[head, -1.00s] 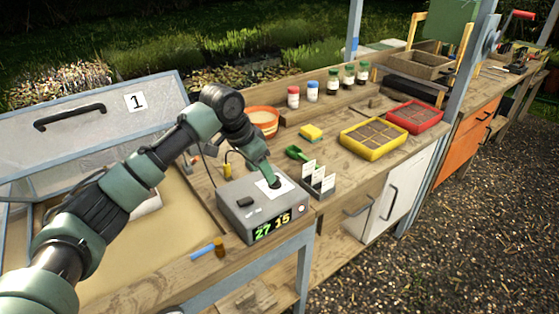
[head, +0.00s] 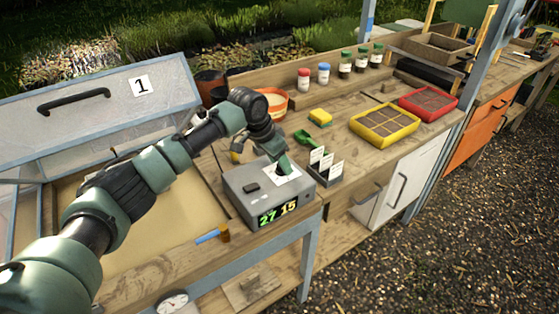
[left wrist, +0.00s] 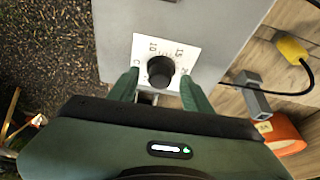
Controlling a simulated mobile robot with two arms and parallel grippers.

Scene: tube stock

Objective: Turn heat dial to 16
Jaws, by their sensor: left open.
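The heat dial (left wrist: 160,72) is a black round knob on a white scale plate (left wrist: 178,44) in the left wrist view. The plate is on the top of a grey control box (head: 252,201), whose front display (head: 279,212) reads 27 in green and 15 in yellow. My left gripper (left wrist: 160,85) is open, with one green finger on each side of the knob; I cannot tell whether they touch it. In the head view my left gripper (head: 284,168) points down at the plate and hides the knob. My right gripper is not in view.
A rack of white labels (head: 324,167) and a green scoop (head: 305,140) stand close to the right. A yellow sponge (head: 320,117) and yellow tray (head: 385,125) lie farther back. An open lidded frame is on the left.

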